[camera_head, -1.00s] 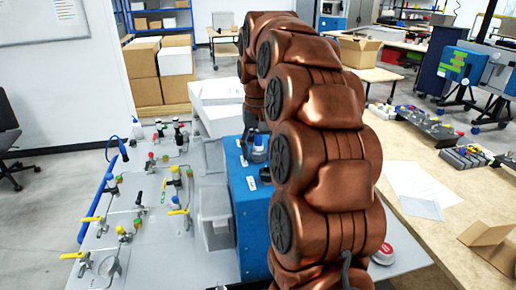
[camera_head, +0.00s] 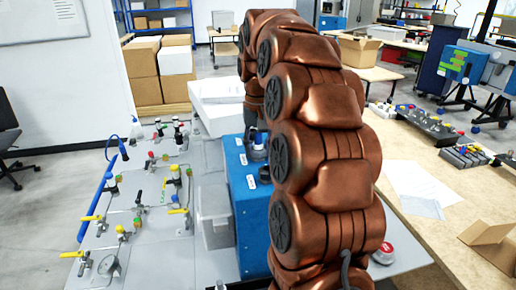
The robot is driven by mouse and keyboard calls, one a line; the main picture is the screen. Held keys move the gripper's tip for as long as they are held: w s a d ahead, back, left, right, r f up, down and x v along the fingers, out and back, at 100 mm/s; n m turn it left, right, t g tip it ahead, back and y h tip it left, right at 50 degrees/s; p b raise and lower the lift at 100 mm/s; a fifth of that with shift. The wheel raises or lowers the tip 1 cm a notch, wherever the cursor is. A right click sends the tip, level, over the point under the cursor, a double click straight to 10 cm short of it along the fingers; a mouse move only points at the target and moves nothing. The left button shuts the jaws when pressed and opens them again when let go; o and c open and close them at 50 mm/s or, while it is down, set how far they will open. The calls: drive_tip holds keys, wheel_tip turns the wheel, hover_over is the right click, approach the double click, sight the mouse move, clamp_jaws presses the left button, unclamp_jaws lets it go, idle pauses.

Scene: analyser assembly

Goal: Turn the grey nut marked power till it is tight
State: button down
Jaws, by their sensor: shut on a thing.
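The blue analyser box (camera_head: 247,215) stands on the grey bench, left of my copper-coloured arm. Small grey and dark fittings (camera_head: 257,152) sit on its top, with white labels near them. The mark "power" is too small to read. My gripper (camera_head: 251,128) is at the far end of the arm, pointing down at these fittings. It is small and partly hidden by the arm links. It is shut on a fitting at the box top, apparently the grey nut. The fingertips and the nut's thread do not show clearly.
A panel with valves and yellow handles (camera_head: 110,240) lies left of the box, with a grey container (camera_head: 214,215) between. A red button (camera_head: 384,252) is right of my arm. A wooden table (camera_head: 440,190) with papers and an open carton stands further right.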

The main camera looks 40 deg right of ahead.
drive_tip(key=m+b, duration=0.2)
drive_tip(key=m, duration=0.2)
drive_tip(key=shift+f, duration=0.15)
drive_tip(key=m+b, duration=0.1)
drive_tip(key=m, duration=0.4)
drive_tip(key=shift+a, duration=0.1)
drive_tip(key=c, duration=0.8)
unclamp_jaws()
drive_tip(key=shift+m, duration=0.3)
drive_tip(key=shift+c, duration=0.2)
drive_tip(key=shift+r, duration=0.2)
drive_tip(key=shift+r+p, duration=2.05)
drive_tip(key=shift+r, duration=1.8)
wheel_tip(320, 180, up, 2)
drive_tip(key=shift+r+p, duration=0.15)
drive_tip(key=shift+p, duration=1.05)
drive_tip(key=shift+a, duration=0.1)
